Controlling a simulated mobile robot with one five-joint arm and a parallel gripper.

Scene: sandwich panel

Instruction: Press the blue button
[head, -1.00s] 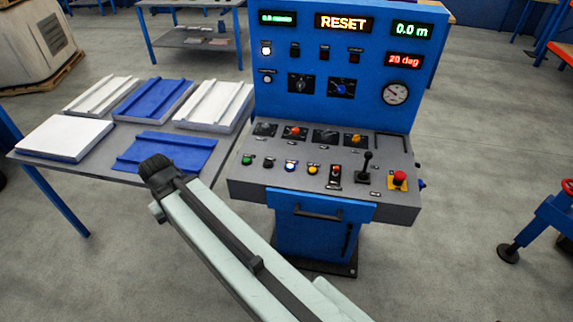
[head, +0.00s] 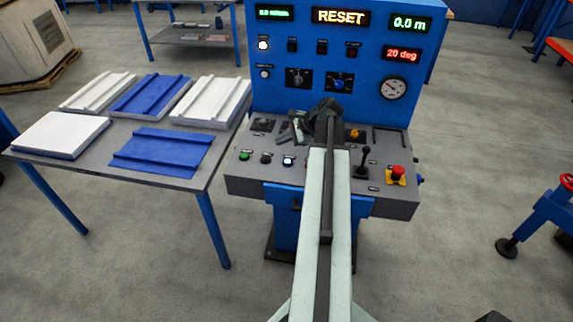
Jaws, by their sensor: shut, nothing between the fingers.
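The blue button (head: 288,161) glows on the front row of the grey control desk (head: 245,181), between a dark button and the part of the desk my arm covers. My gripper (head: 284,134) is shut and empty. It hangs at the end of my arm over the desk's back row, a little behind and above the blue button in the picture. Whether it touches anything on the desk cannot be told. My arm hides the yellow button and several controls in the middle of the desk.
A green button (head: 244,155) and a black button (head: 266,158) sit left of the blue one. A joystick (head: 363,162) and a red emergency stop (head: 397,172) stand to the right. A table (head: 75,172) with white and blue panels is at left.

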